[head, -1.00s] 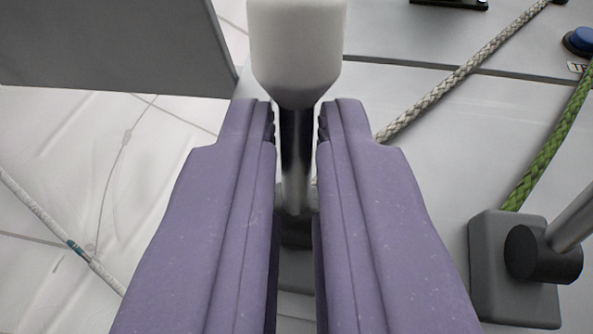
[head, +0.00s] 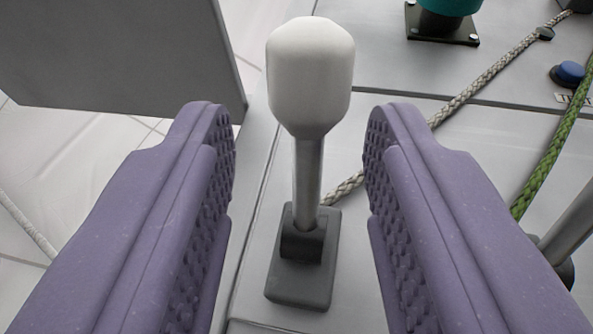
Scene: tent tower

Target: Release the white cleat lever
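The white cleat lever (head: 310,80) stands near the middle of the head view. It has a white knob on a grey metal rod (head: 309,180) that rises from a dark grey base (head: 302,285). My gripper (head: 302,135) is wide open, with one purple finger on each side of the lever. Clear gaps show between both fingers and the knob and rod. The fingers hold nothing. A white rope (head: 345,190) runs from behind the lever's base toward the upper right.
A grey panel (head: 120,55) stands at upper left. A green rope (head: 548,165) and part of another lever's rod (head: 570,228) are at right. A blue button (head: 568,73) and a teal-topped fitting (head: 445,15) sit on the grey deck at upper right.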

